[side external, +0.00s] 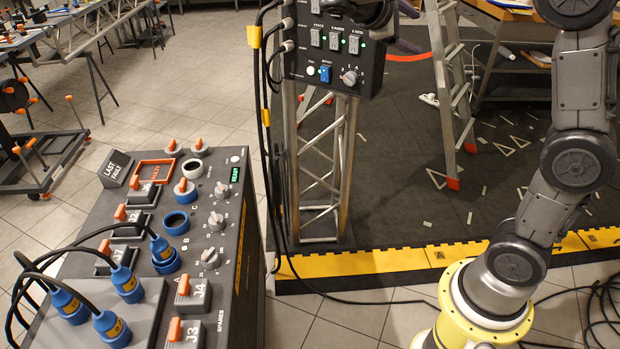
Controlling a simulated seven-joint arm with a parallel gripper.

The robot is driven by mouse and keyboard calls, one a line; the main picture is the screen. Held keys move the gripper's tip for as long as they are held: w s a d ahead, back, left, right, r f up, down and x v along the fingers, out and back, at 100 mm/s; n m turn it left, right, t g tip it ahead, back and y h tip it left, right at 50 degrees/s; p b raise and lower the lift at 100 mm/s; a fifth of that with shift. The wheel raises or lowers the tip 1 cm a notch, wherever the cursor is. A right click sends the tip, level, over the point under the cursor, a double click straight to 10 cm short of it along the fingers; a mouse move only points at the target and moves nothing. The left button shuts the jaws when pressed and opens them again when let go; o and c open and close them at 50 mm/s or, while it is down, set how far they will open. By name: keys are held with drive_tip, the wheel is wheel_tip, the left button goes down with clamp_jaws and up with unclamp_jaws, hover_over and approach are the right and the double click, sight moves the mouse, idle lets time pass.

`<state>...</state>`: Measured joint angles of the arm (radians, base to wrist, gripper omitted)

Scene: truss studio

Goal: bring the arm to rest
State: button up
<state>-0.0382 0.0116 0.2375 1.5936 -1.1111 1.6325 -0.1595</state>
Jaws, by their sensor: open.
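My arm (578,165) rises from its yellow round base (484,318) at the lower right and leaves the picture at the top right. Its upper part is cut off by the top edge. My gripper's fingers do not show in this view. A dark rounded part at the top edge, in front of the upright switch panel (335,62), is cut off, and I cannot tell whether it belongs to my arm.
A control console (247,255) with orange levers, knobs and blue connectors stands at left front. The panel sits on a metal truss post (343,175). A ladder (440,80) stands behind on the dark mat (400,205). Black cables (600,305) lie at lower right.

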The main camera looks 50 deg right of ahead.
drive_tip(key=s+a+f+t+y, duration=0.3)
drive_tip(key=s+a+y, duration=0.1)
drive_tip(key=s, duration=0.6)
drive_tip(key=s+a+f+m+t+y, duration=0.2)
drive_tip(key=s+a+f+y, duration=0.1)
drive_tip(key=a, duration=0.4)
drive_tip(key=s+a+f+m+t+y, duration=0.1)
drive_tip(key=s+a+f+t+y, duration=0.1)
drive_tip(key=a+f+y, duration=0.4)
wheel_tip(320, 180, down, 2)
drive_tip(key=shift+s+a+f+m+t, duration=0.3)
drive_tip(key=shift+s+a+m, duration=0.1)
drive_tip(key=shift+s+a, duration=0.4)
idle(1.1)
